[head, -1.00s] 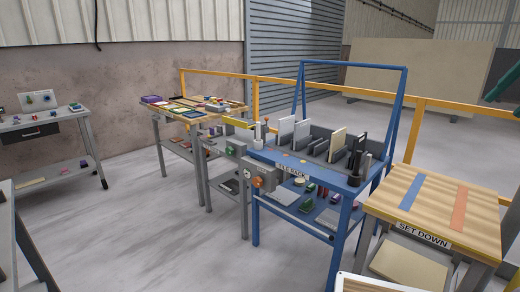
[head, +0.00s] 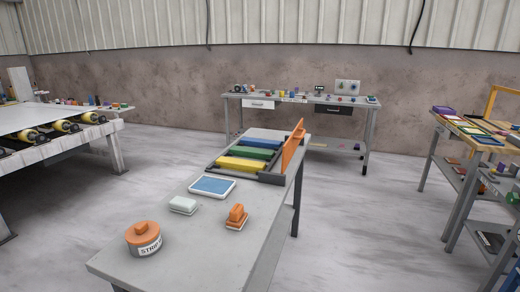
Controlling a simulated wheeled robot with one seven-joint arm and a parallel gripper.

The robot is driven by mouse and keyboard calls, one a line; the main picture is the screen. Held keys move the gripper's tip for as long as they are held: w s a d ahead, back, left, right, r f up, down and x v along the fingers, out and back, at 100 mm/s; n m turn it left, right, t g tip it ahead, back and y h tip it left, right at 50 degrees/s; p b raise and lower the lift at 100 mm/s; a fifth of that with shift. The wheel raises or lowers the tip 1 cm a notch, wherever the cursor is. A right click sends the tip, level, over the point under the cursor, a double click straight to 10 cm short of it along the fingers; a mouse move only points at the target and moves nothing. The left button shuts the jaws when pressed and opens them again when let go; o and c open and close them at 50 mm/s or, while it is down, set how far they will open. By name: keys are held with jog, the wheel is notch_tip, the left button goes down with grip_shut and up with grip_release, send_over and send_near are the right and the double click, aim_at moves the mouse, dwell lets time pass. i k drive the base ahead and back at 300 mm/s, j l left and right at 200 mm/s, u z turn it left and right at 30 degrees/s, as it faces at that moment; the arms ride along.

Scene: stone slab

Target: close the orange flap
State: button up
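The orange flap (head: 293,147) stands upright, open, at the right side of a dark frame (head: 271,178) on a grey table (head: 215,219). Its panel rises above the frame, near the table's right edge. Green, blue and yellow bars (head: 242,164) lie in rows to the left of the flap. My gripper is not in view.
A round orange-topped tub (head: 143,237), a pale block (head: 184,205), a blue pad (head: 212,187) and an orange block (head: 236,216) lie on the near part of the table. A roller bench (head: 60,145) stands left, a workbench (head: 300,98) behind.

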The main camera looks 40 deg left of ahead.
aim_at(288, 148)
jog(key=l+u, duration=0.25)
jog(key=u, duration=0.15)
jog(key=i+l+u, duration=0.1)
jog(key=l+u, duration=0.15)
jog(key=u, duration=0.2)
jog(key=l+u, duration=0.25)
jog(key=u, duration=0.15)
jog(key=l+u, duration=0.25)
jog(key=u, duration=0.15)
jog(key=i+l+u, duration=0.15)
jog(key=i+l, duration=0.25)
jog(key=i+l+u, duration=0.1)
jog(key=i+l, duration=0.3)
jog(key=l, duration=0.15)
